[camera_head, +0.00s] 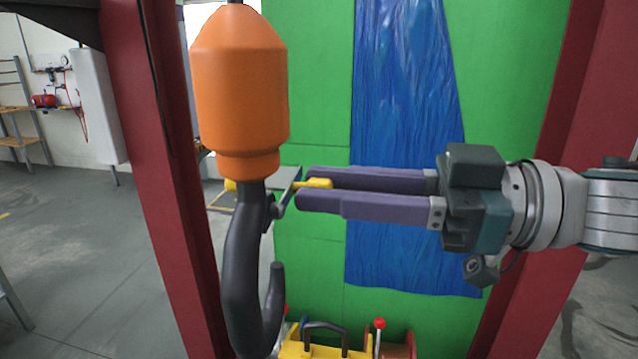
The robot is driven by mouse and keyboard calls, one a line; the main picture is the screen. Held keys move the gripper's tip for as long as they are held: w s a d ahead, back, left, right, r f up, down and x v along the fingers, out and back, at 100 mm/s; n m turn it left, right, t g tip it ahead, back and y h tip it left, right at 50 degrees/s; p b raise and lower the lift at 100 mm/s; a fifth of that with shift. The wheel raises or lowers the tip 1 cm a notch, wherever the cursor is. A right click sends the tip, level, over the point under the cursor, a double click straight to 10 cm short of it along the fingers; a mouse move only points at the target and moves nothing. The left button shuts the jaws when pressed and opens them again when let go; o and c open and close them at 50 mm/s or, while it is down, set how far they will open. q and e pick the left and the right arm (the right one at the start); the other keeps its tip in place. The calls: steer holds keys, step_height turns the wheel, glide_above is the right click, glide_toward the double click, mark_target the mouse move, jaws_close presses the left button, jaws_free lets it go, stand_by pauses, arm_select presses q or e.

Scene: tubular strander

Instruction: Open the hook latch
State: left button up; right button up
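A black hook (245,265) hangs below an orange block (242,85). The latch (284,192) is a thin grey bar with a yellow handle (314,183), set at the right side of the hook's neck. My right gripper (309,189) reaches in from the right with two purple fingers close together. The yellow handle lies at their tips, seemingly between them. I cannot tell whether the fingers press on it. The hook's tip points up, clear of the latch. My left gripper is not in view.
Red posts (160,150) stand left and right of a green panel (312,80) with a blue sheet (410,130). A yellow fixture (325,348) with a black handle and red-knobbed levers (379,323) sits below the hook.

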jaws_close()
steer(key=shift+f+m+p, duration=0.2)
steer(key=shift+m+p, duration=0.1)
steer(key=shift+m, duration=0.5)
steer(key=shift+o, duration=2)
jaws_free()
steer(key=shift+d, duration=0.1)
steer(key=b+v, duration=0.4)
steer(key=v, duration=0.5)
steer(key=shift+d, duration=0.4)
